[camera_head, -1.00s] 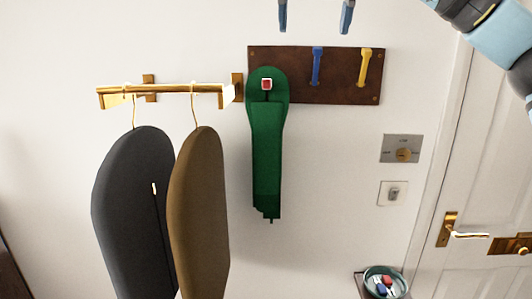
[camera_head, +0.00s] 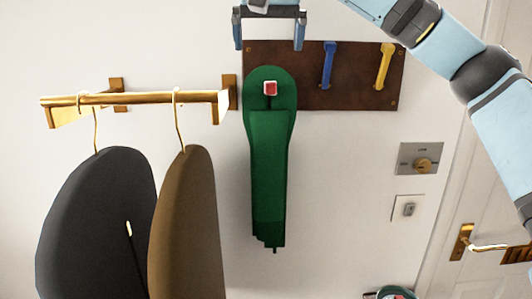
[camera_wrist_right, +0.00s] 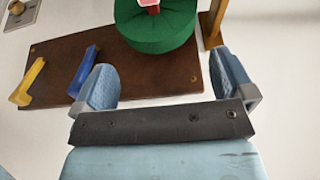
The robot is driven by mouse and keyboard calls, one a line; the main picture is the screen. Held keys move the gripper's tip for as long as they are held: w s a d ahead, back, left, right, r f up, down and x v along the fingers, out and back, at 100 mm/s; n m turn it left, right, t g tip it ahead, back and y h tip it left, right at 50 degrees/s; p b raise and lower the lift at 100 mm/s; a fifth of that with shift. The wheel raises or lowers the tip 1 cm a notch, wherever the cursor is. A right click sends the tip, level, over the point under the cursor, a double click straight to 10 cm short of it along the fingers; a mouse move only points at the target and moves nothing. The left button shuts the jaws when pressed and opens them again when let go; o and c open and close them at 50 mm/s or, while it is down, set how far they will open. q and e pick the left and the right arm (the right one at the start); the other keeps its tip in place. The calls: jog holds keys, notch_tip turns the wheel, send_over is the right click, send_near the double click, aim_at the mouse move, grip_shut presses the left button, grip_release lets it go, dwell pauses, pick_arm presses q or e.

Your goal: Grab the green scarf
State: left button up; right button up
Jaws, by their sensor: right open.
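The green scarf (camera_head: 269,165) hangs from a red-tipped hook (camera_head: 270,88) at the left end of a dark wooden board on the wall. My right gripper (camera_head: 268,44) is open and empty, above the scarf's looped top and apart from it. In the right wrist view the scarf's top (camera_wrist_right: 158,28) shows beyond and between the two open fingers (camera_wrist_right: 168,80). The scarf's lower part is out of that view. My left gripper is not in view.
A blue hook (camera_head: 328,66) and a yellow hook (camera_head: 384,66) stick out of the board (camera_head: 355,85). A brass rail (camera_head: 140,98) with a dark coat (camera_head: 95,220) and a brown coat (camera_head: 188,220) is at left. A brass-knobbed plate (camera_head: 420,159), a switch (camera_head: 407,208) and a door are at right.

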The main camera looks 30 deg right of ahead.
jog(key=x, duration=0.9)
jog(key=shift+d+f, duration=0.2)
jog(key=shift+f, duration=0.2)
jog(key=shift+s, duration=0.15)
jog(key=shift+c, duration=0.8)
jog(key=c, duration=0.8)
jog(key=shift+r, duration=0.15)
